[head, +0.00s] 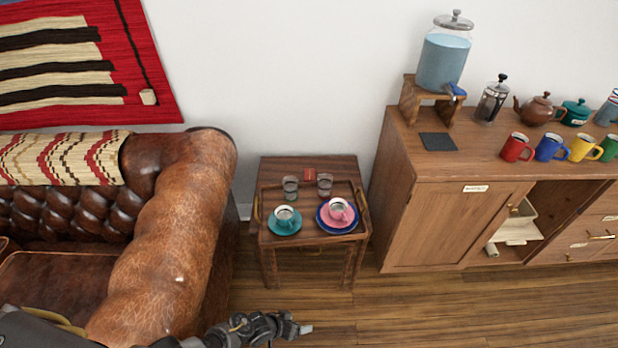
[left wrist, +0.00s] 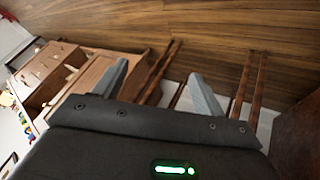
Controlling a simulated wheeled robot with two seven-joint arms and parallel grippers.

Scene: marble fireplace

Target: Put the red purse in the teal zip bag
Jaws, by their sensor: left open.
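No red purse or teal zip bag can be made out in either view. A small flat red item (head: 309,174) lies at the back of the wooden side table (head: 262,170); I cannot tell what it is. My left gripper (head: 304,329) is low in the head view, in front of the side table and beside the sofa arm. In the left wrist view its two fingers (left wrist: 160,80) are apart with nothing between them, and table legs show beyond. My right gripper is in neither view.
The side table bears two glasses, a teal cup and saucer (head: 284,220) and a pink cup (head: 338,212). A leather sofa (head: 185,230) stands left. A wooden cabinet (head: 440,220) with mugs and a drink dispenser (head: 444,60) stands right. The floor (head: 450,310) in front is clear.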

